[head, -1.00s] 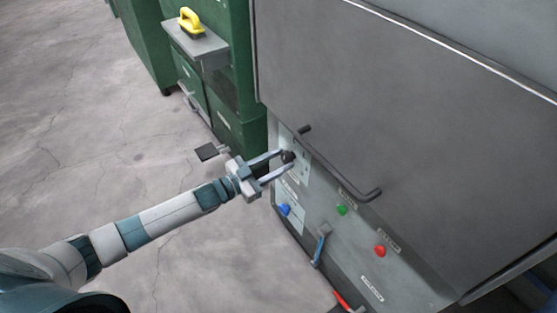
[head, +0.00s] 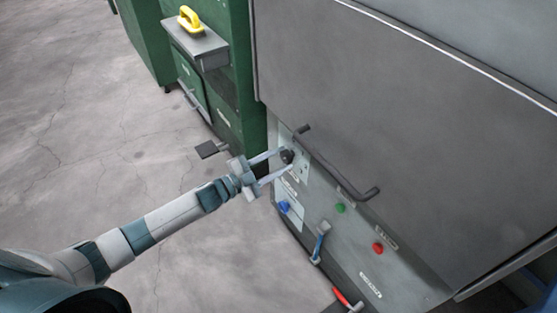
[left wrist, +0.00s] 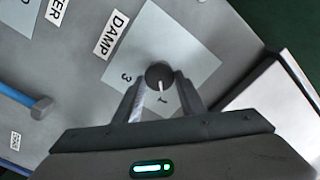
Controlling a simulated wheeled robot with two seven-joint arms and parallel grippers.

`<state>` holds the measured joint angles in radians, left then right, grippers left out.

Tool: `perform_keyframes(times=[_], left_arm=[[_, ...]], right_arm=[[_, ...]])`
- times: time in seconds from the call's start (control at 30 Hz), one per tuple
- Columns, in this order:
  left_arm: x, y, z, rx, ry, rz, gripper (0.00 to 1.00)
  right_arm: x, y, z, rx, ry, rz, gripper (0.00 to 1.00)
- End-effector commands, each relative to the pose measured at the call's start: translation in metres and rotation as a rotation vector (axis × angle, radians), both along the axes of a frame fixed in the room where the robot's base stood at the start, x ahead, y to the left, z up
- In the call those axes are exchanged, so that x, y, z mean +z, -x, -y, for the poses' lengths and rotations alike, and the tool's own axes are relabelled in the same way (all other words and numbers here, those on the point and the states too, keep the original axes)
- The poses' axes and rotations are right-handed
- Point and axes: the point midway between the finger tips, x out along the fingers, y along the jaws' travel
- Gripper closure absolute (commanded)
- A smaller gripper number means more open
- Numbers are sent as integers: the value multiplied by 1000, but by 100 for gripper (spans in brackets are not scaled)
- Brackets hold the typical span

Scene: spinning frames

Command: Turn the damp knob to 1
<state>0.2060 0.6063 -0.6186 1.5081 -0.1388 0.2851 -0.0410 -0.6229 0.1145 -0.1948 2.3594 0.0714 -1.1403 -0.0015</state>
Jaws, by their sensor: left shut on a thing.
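The damp knob (left wrist: 160,74) is small, round and dark, on a light plate (left wrist: 190,55) marked DAMP. It also shows in the head view (head: 287,156), at the upper left of the grey machine's front panel. My left gripper (left wrist: 160,92) has its two fingers on either side of the knob and is shut on it. A white line on the knob points down in the wrist view, towards the digit 1 (left wrist: 162,99). The digit 3 (left wrist: 126,77) is to its left. Part of the dial is hidden by the fingers. My right gripper is not in view.
A dark bar handle (head: 340,172) juts out just right of the knob. Below are a blue knob (head: 284,206), a green button (head: 340,208), a red button (head: 378,248) and a blue-handled lever (head: 321,240). Green cabinets (head: 240,125) stand behind; the floor at left is clear.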

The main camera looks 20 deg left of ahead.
Motion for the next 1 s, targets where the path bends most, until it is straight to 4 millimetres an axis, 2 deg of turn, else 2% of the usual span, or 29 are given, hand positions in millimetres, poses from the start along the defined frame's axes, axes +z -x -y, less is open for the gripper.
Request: perform_keyframes(times=[0.3,0.33,0.4,0.77,1.0], left_arm=[[-1,1,0,-1,-1,0,86],[-1,1,0,-1,-1,0,58],[-1,1,0,-1,-1,0,46],[0,1,-1,0,0,0,46],[-1,15,-11,0,-1,-1,46]], right_arm=[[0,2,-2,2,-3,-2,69],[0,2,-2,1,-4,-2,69],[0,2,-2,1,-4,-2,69],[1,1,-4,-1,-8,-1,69],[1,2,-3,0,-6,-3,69]])
